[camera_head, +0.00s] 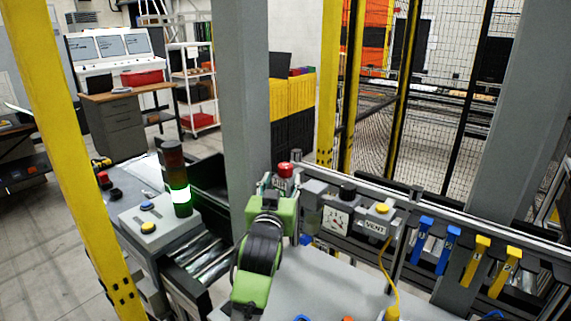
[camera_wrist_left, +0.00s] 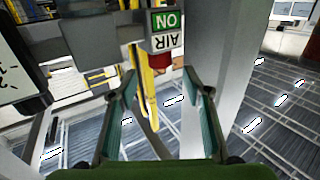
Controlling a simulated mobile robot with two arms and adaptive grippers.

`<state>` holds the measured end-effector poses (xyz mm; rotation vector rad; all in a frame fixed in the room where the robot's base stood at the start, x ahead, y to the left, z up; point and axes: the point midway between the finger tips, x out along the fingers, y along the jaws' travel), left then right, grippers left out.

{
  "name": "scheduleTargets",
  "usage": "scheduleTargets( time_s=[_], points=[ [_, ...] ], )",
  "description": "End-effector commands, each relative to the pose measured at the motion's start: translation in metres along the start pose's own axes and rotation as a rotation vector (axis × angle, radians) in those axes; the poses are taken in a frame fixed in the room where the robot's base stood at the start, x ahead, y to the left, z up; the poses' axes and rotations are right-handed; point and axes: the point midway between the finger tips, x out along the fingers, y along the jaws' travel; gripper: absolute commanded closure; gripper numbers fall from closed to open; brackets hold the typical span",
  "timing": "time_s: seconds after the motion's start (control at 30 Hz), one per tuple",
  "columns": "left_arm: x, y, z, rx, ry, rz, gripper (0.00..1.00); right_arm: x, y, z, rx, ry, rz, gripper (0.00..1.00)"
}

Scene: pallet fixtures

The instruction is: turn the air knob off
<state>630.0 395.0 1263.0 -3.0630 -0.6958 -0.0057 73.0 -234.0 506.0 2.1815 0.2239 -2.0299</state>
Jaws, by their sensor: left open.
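The red air knob (camera_head: 286,170) stands at the left end of the row of pneumatic units, just beyond my left gripper (camera_head: 280,187). In the left wrist view, its AIR sign (camera_wrist_left: 167,31) appears upside down and reads ON. A small part of the red knob (camera_wrist_left: 158,60) shows at the sign's edge. My left gripper (camera_wrist_left: 163,76) is open, its two fingers apart with nothing between them. The knob shows at the gap between the fingertips; I cannot tell whether they touch it. My right gripper is not in view.
A gauge (camera_head: 336,220) and a VENT box (camera_head: 375,228) with a yellow button are right of the knob. A grey post (camera_head: 243,100) rises close behind my gripper. A lit stack light (camera_head: 178,180) stands left. Blue and yellow clips (camera_head: 447,248) line the rail at right.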

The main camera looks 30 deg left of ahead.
Motion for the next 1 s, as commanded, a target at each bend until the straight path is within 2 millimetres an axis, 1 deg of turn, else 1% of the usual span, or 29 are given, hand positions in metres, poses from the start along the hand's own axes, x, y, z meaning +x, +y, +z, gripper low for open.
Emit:
scheduleTargets(
  time_s=[0.03,0.13,0.2,0.3,0.4,0.57,0.83,0.87,0.9,0.97,1.0],
  points=[
    [0.012,0.000,-0.004,0.002,-0.001,0.000,0.55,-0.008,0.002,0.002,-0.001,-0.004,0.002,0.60],
    [0.031,0.000,-0.004,0.002,-0.002,0.000,0.55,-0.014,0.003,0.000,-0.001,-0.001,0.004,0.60],
    [0.044,0.000,-0.003,0.001,-0.001,0.000,0.55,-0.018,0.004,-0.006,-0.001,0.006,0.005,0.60],
    [0.058,0.000,-0.003,0.001,-0.001,0.000,0.55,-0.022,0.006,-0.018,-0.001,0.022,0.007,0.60],
    [0.068,0.000,-0.001,0.001,-0.001,0.000,0.55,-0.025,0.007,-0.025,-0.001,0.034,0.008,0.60],
    [0.076,0.000,0.000,0.000,-0.001,0.001,0.55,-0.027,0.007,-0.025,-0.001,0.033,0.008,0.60],
    [0.078,0.000,0.001,0.000,-0.001,0.001,0.55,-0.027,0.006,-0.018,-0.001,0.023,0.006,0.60],
    [0.078,0.000,0.001,0.000,-0.001,0.001,0.58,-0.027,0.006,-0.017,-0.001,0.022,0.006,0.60],
    [0.077,0.000,0.001,0.000,-0.001,0.001,0.68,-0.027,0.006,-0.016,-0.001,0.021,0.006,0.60],
    [0.077,0.000,0.001,0.000,-0.001,0.001,0.84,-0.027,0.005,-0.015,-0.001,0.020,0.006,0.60],
    [0.077,0.000,0.001,0.000,-0.001,0.001,0.94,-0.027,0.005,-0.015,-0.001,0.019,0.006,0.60]
  ],
)
